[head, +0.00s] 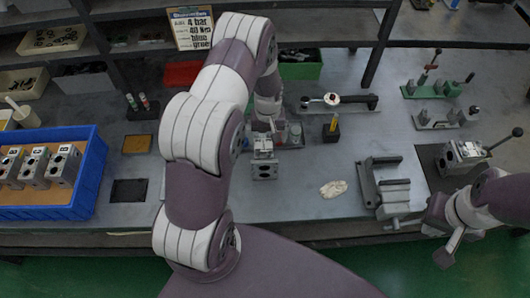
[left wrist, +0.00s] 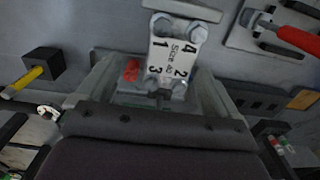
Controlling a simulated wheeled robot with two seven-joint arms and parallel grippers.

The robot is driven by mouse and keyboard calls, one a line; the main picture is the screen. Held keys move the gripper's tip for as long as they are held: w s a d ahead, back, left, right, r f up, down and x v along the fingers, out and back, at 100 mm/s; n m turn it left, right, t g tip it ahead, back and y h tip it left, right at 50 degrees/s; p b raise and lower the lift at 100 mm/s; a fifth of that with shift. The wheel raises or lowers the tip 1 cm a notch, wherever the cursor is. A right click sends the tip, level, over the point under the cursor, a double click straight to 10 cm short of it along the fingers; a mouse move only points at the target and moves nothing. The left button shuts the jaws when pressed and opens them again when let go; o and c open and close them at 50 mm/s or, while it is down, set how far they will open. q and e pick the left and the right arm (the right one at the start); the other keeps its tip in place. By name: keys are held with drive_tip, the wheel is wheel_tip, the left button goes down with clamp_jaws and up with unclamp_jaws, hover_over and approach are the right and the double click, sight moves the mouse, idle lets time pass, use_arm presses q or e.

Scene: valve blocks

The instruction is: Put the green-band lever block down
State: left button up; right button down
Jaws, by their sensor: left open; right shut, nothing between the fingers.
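A grey metal block (head: 264,172) stands upright on the bench at the middle of the head view. In the left wrist view, its white plate (left wrist: 174,58) reads "Size 40" with numbers at bolted corners. My left gripper (head: 264,142) is over this block, mostly hidden behind my own arm; its fingers are open, and I cannot tell whether they touch it. I see no clear green band on it. Another block (head: 463,155) with a black-knobbed lever (head: 504,139) stands on a dark mat at the right. My right gripper (head: 446,250) is shut and empty at the bench's front right.
A blue crate (head: 92,172) with several blocks is at the left. A vise (head: 388,188), a pale cloth (head: 333,189) and a black holder with a yellow tool (head: 331,132) are right of the block. A dark pad (head: 129,190) lies left.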

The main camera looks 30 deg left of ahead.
sight(262, 145)
use_arm(q)
drive_tip(key=f, duration=0.1)
drive_tip(key=s+f+p, duration=0.1)
drive_tip(key=a+f+p, duration=0.1)
drive_tip(key=shift+s, duration=0.25)
drive_tip(key=f, duration=0.4)
drive_tip(key=shift+d+p, duration=0.25)
drive_tip(key=shift+p, duration=0.15)
drive_tip(key=shift+w, duration=0.1)
use_arm(e)
drive_tip(key=r, duration=0.3)
drive_tip(key=shift+s+a+r, duration=0.15)
drive_tip(key=shift+s+a, duration=0.05)
drive_tip(key=shift+a, duration=0.15)
use_arm(q)
drive_tip(key=shift+a, duration=0.15)
drive_tip(key=c, duration=0.9)
clamp_jaws()
drive_tip(key=shift+r, duration=0.1)
